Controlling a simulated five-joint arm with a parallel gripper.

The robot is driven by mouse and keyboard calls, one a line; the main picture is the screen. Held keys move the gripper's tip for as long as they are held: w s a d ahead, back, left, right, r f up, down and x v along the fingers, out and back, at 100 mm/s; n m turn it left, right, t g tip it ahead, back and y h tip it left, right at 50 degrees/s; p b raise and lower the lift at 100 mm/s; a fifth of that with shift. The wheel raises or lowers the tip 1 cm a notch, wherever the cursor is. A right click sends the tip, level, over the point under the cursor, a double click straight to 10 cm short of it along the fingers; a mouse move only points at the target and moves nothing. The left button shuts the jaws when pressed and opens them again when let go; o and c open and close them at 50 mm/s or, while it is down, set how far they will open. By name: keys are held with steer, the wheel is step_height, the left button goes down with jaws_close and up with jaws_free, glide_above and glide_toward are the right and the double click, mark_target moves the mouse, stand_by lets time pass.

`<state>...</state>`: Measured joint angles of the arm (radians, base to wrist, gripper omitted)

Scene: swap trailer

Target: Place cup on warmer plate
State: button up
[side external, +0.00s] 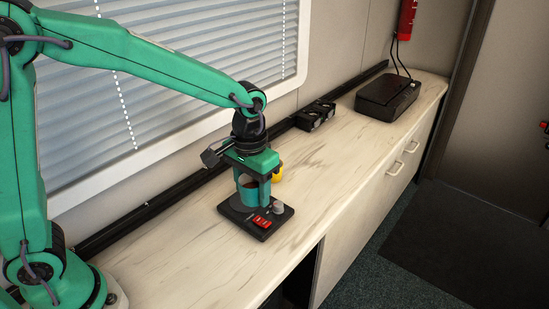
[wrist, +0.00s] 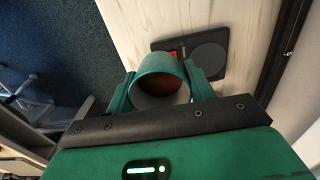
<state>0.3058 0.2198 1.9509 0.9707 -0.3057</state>
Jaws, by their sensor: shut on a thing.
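A teal cup (side external: 248,193) with brown contents is held between the two fingers of my gripper (side external: 252,181). In the wrist view the cup (wrist: 160,64) is open toward the camera, and my gripper (wrist: 163,88) is shut on it from both sides. The black warmer (side external: 236,214) lies on the counter, with a red switch and a grey knob at its front. In the side view the cup is over or on the warmer's plate; whether its base touches cannot be told. In the wrist view the warmer's round plate (wrist: 208,57) shows to the right of the cup, partly uncovered.
A yellow object (side external: 278,172) stands just behind my gripper. A black device (side external: 314,116) sits by the wall rail, and a black box (side external: 388,97) is at the counter's far end. The pale counter (side external: 330,155) is clear between them and the front edge.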

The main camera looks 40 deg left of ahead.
steer(key=w+a+f, duration=0.2)
steer(key=a, duration=0.1)
steer(key=w+a+f, duration=0.2)
steer(key=a, duration=0.1)
steer(key=w+a+f, duration=0.2)
steer(key=a+f, duration=0.1)
steer(key=shift+w+a, duration=0.3)
steer(key=shift+a, duration=0.05)
steer(key=shift+f, duration=0.1)
steer(key=shift+f, duration=1.95)
steer(key=shift+f, duration=0.1)
steer(key=o, duration=1)
steer(key=shift+o, duration=0.2)
